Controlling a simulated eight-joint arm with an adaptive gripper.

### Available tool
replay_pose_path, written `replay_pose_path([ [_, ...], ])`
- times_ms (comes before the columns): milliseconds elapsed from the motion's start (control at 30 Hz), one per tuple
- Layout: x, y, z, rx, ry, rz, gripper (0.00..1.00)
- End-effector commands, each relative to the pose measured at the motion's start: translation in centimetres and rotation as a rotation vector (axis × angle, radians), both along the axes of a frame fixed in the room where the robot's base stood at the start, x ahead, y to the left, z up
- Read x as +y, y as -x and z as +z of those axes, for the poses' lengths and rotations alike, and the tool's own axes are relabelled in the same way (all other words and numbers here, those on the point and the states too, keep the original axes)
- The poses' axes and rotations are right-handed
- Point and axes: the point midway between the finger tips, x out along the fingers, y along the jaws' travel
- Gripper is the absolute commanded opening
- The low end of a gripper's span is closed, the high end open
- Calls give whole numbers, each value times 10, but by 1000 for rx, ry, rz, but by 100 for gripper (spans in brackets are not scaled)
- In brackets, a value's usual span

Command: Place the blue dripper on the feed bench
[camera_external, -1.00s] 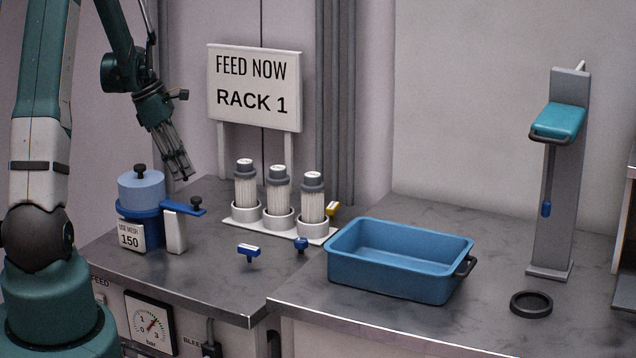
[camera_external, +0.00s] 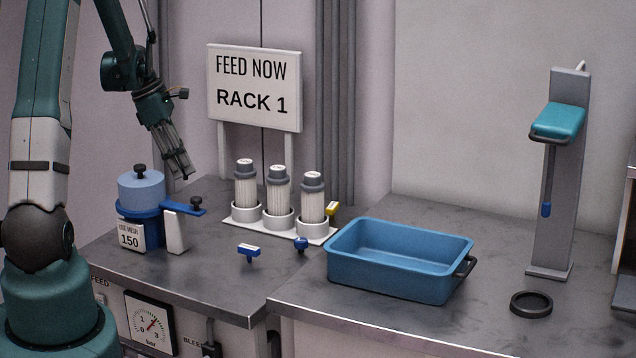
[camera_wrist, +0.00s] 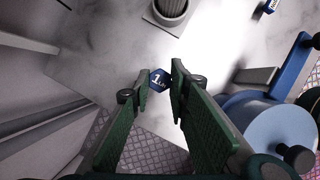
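A small blue hexagonal dripper (camera_wrist: 159,80) with a white "1 L/h"-like label shows between my fingertips in the wrist view. In the external view I cannot pick it out; the blue-lidded housing may hide it. My gripper (camera_external: 181,172) points down above the back left of the grey bench (camera_external: 205,265), behind that housing. In the wrist view my gripper (camera_wrist: 160,76) has its fingers apart, with the dripper seen in the gap. No blue piece shows at the fingertips in the external view, so the dripper appears to lie below them.
A filter housing with a blue band (camera_external: 140,192) stands close by, with a blue handle (camera_external: 184,208) beside it. Several white filters (camera_external: 278,190) stand in a rack. Two blue-handled pieces (camera_external: 249,250) are at the front. A blue tray (camera_external: 395,280) is to the right.

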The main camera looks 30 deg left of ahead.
Motion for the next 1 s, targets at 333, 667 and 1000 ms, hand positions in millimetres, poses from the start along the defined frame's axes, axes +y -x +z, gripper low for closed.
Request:
replay_pose_path([
  [333,0,1,34,0,0,0,14],
  [667,0,0,92,0,0,0,14],
  [1000,-27,-15,113,1,0,-40,14],
])
